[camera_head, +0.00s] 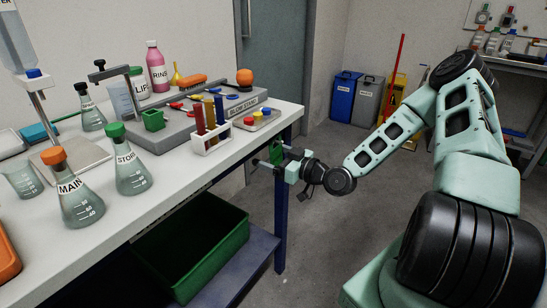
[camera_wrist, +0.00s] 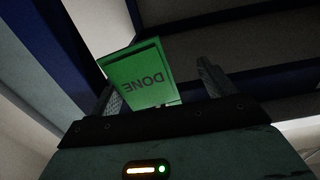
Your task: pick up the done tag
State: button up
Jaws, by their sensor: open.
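The done tag (camera_wrist: 138,78) is a flat green piece with dark "DONE" lettering, upside down in the wrist view. It stands between the two fingers of my gripper (camera_wrist: 160,80), nearer the left finger. The right finger is clearly apart from it, and I cannot tell whether the left one touches. In the head view the green tag (camera_head: 275,152) is small, near the bench's right front corner and leg. My gripper (camera_head: 268,162) is around it there, open, just below the bench-top height. What holds the tag up is hidden.
A blue bench leg (camera_head: 281,225) stands close to my gripper. A green bin (camera_head: 205,255) sits on the lower shelf.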

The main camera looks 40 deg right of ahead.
jog(key=shift+w+a, duration=0.2)
jog(key=shift+w, duration=0.45)
jog(key=c, duration=1.2)
